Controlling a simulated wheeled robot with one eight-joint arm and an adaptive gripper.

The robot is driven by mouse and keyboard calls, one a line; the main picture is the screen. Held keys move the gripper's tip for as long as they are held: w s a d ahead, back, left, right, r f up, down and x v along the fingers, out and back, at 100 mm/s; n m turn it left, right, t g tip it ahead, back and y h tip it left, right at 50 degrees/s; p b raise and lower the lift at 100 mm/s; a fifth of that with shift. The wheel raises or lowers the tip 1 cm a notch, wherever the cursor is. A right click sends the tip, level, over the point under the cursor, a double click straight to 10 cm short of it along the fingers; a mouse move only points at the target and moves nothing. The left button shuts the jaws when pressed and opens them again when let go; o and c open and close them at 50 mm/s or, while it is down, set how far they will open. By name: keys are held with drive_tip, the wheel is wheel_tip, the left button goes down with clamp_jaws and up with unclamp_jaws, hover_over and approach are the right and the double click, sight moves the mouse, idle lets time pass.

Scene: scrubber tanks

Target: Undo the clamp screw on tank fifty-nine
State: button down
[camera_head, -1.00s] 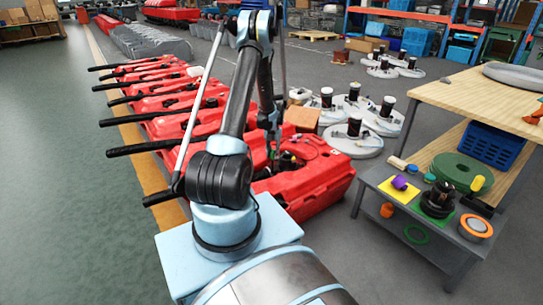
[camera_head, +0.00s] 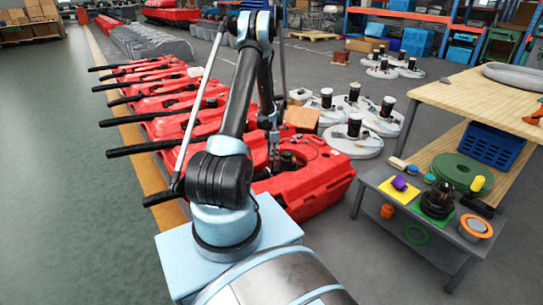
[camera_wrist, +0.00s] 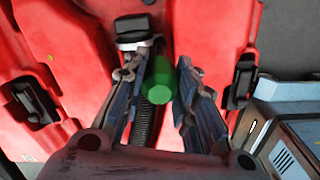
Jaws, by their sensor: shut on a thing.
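The nearest red tank (camera_head: 318,190) lies below my gripper (camera_head: 273,155) in the head view; no number on it is readable. In the wrist view the red tank (camera_wrist: 65,45) fills much of the background. My gripper (camera_wrist: 162,92) has its two fingers on either side of a green faceted knob (camera_wrist: 163,82), shut on it. The knob looks like the clamp screw's head. A dark ribbed hose or threaded part (camera_wrist: 143,122) shows beside it. In the head view the fingertips and knob are too small to make out.
More red tanks (camera_head: 165,100) with black handles stand in a row behind. White round lids (camera_head: 352,145) lie on the floor to the right. A grey bench (camera_head: 430,225) with coloured parts stands at right. The green floor at left is clear.

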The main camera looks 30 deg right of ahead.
drive_tip(key=m, duration=0.3)
drive_tip(key=shift+m, duration=0.4)
drive_tip(key=m, duration=0.3)
drive_tip(key=shift+m, duration=0.4)
drive_tip(key=m, duration=0.4)
drive_tip(key=shift+m, duration=0.3)
drive_tip(key=m, duration=0.7)
drive_tip(key=shift+m, duration=0.3)
drive_tip(key=m, duration=1.1)
drive_tip(key=shift+f, duration=0.95)
idle(0.4)
